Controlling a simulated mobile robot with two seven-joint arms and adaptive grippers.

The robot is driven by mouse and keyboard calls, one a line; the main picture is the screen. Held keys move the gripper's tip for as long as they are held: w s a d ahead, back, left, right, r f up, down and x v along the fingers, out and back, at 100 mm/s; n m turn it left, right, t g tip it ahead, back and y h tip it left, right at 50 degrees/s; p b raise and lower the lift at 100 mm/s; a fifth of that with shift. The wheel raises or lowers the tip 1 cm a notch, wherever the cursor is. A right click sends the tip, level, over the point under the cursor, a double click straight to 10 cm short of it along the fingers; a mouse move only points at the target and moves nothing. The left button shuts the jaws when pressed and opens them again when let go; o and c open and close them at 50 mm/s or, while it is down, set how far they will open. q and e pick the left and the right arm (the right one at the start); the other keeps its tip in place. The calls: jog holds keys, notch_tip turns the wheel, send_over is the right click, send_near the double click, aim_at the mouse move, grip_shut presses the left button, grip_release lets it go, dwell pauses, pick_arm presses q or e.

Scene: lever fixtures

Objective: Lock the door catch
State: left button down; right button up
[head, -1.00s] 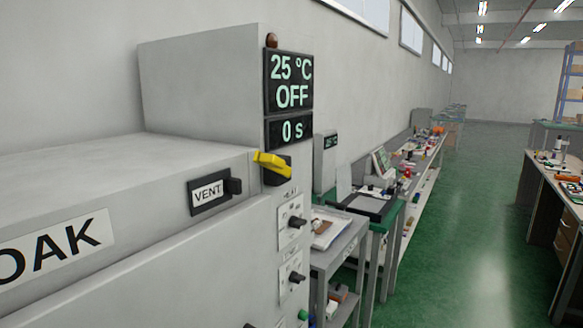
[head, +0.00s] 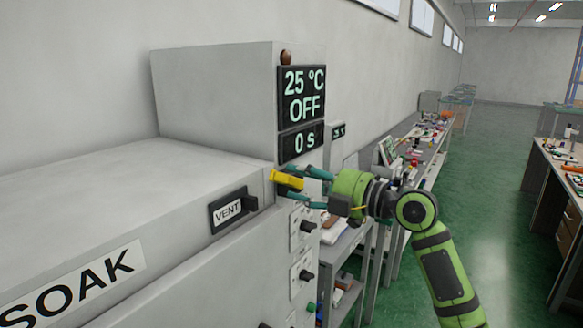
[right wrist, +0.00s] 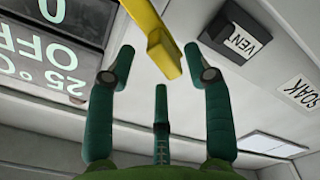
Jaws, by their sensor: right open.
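The door catch is a yellow lever (head: 287,180) at the upper right corner of the grey oven's door, below the dark display. It sticks out to the right, nearly level, with a slight downward slope. My right gripper (head: 304,187) is open at its outer end, with teal fingers above and below it. In the right wrist view the yellow lever (right wrist: 157,42) reaches in between the tips of the open right gripper (right wrist: 158,62). I cannot tell whether any finger touches it. My left gripper is not in view.
The display (head: 302,96) reads 25 °C, OFF and 0 s. A black VENT lever (head: 249,203) is left of the catch. Knobs (head: 307,226) are on the panel below my gripper. A grey cart (head: 345,245) and benches stand beyond. Green floor (head: 487,215) is clear at right.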

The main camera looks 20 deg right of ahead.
aim_at(295, 179)
jog(key=p+x, duration=0.1)
jog(key=x, duration=0.2)
jog(key=shift+a+r, duration=0.1)
jog(key=shift+a, duration=0.1)
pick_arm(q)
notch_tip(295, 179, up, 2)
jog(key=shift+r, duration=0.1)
